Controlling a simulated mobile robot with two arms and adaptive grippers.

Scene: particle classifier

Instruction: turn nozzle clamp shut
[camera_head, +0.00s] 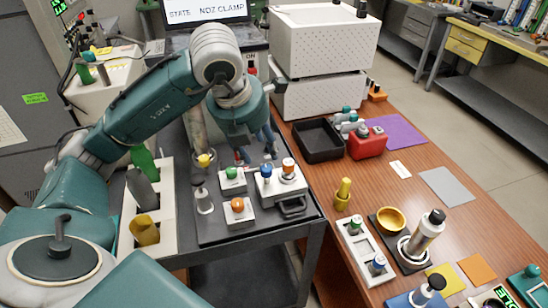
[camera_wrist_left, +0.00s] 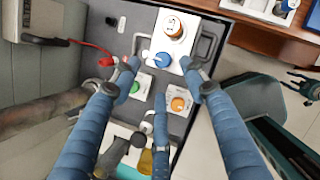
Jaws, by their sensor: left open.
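The monitor (camera_head: 208,12) reads "STATE NOZ CLAMP". A white control box (camera_head: 292,189) carries a blue knob (camera_head: 266,171) and an orange-and-white knob (camera_head: 288,167). No label naming the nozzle clamp is readable. My left gripper (camera_head: 257,154) points down over the box's back edge, its fingers partly hidden by the hand. In the left wrist view the gripper (camera_wrist_left: 161,68) has its blue fingers spread wide. The blue knob (camera_wrist_left: 162,60) appears between the fingertips, and no finger is seen closed on it. My right gripper cannot be made out.
A green button (camera_head: 232,174) and an orange button (camera_head: 238,206) sit on small boxes close by. A silver stand (camera_head: 204,201) stands left of them. A white rack (camera_head: 128,215) holds bottles. A black tray (camera_head: 318,139) and red container (camera_head: 367,143) stand on the wooden table.

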